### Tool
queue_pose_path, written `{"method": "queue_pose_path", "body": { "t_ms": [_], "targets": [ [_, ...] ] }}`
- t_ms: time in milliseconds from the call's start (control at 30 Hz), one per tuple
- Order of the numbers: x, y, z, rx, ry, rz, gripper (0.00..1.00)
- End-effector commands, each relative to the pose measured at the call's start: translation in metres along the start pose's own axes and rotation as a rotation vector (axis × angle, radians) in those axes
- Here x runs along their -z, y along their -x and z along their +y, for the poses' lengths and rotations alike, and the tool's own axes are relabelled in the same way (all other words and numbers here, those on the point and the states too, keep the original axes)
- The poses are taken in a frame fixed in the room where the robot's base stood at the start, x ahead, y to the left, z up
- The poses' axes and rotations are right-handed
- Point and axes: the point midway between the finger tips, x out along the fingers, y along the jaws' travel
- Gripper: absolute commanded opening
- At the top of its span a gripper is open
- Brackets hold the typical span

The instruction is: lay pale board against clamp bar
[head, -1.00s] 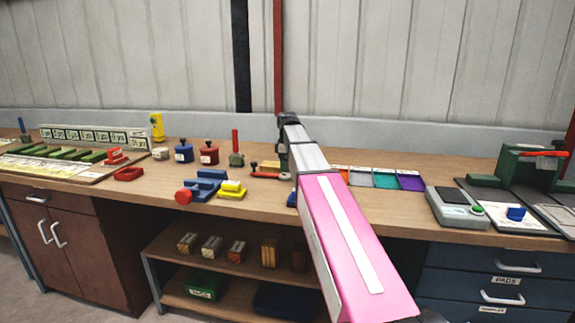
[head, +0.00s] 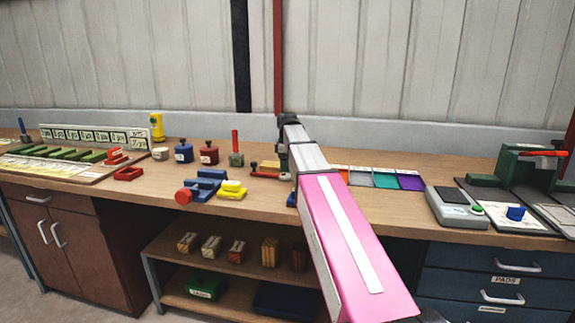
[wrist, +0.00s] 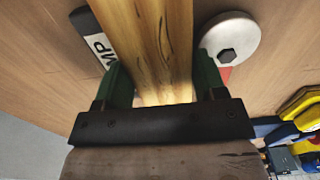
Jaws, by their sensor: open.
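A pale yellow wooden board (wrist: 158,40) with dark grain runs up the middle of the wrist view. My gripper (wrist: 161,78) is open, with its green fingers on either side of the board. Whether the fingers touch the board I cannot tell. A dark bar (wrist: 86,22) with a white label ending in "MP" lies just left of the board; it appears to be the clamp bar, partly hidden. A white disc (wrist: 231,42) with a dark hex bolt lies close on the right. In the head view my arm hides the gripper.
A blue clamp-like device (head: 205,185) with a red knob and a yellow block (head: 231,189) stand left of my arm. Coloured cards (head: 385,179) and a grey scale (head: 457,207) lie to the right. The bench front between the arm and the scale is clear.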

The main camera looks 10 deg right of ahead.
Motion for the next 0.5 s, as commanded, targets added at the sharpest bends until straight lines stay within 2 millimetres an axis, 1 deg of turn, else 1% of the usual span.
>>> {"method": "queue_pose_path", "body": {
  "t_ms": [33,167,233,267,333,500],
  "targets": [
    [-0.002,-0.011,-0.009,0.014,0.0,-0.002,0.83],
    [-0.002,-0.009,-0.009,0.014,0.0,-0.002,0.83],
    [-0.002,-0.005,-0.009,0.014,0.0,-0.002,0.83],
    [-0.002,-0.003,-0.009,0.014,0.0,-0.002,0.84],
    [-0.002,0.006,-0.008,0.015,0.0,-0.002,0.89],
    [-0.001,0.04,-0.004,0.01,0.0,-0.002,0.89]
  ]
}}
